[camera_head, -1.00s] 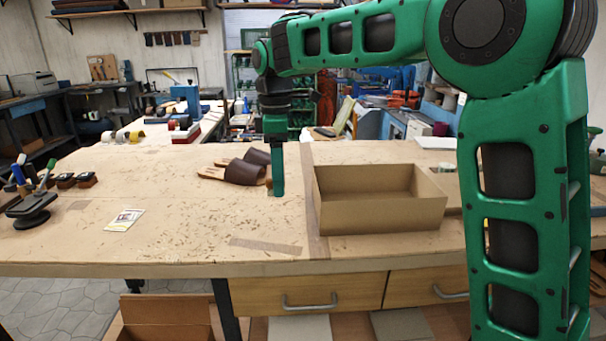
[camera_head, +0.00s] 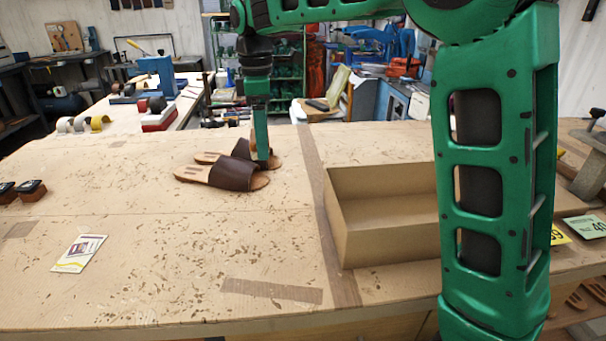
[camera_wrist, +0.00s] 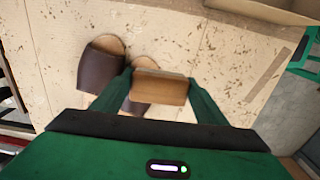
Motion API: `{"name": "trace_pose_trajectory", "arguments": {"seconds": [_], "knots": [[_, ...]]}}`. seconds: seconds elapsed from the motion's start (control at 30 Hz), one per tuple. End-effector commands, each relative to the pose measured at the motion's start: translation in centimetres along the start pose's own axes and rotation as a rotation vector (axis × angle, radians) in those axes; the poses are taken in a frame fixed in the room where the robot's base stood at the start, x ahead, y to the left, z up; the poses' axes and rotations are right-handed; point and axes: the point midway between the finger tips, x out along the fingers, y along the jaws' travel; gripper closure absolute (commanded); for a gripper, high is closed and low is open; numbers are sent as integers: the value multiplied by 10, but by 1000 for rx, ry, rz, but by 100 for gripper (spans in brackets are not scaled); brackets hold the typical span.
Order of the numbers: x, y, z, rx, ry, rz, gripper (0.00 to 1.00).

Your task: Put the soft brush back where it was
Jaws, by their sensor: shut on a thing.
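My gripper (camera_head: 262,157) is over the workbench, in front of or above a pair of brown sandals (camera_head: 232,175). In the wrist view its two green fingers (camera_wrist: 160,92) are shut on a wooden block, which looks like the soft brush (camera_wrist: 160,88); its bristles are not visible. The brush is not clearly visible in the head view, hidden by the gripper. The sandals also show in the wrist view (camera_wrist: 100,68), below the fingers and partly covered by the brush.
An open cardboard box (camera_head: 385,252) stands to the right, partly behind my arm. A printed card (camera_head: 79,253) lies at the left, with two small dark-topped brushes (camera_head: 30,188) beyond it. Number cards (camera_head: 586,228) lie at the right. The bench's front middle is clear.

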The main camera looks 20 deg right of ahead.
Motion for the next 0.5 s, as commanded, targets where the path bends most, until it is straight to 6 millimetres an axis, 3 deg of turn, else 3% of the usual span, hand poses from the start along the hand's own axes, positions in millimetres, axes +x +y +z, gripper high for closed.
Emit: {"name": "trace_pose_trajectory", "arguments": {"seconds": [0.5], "knots": [[57,14,94,6,-1,-3,56]]}}
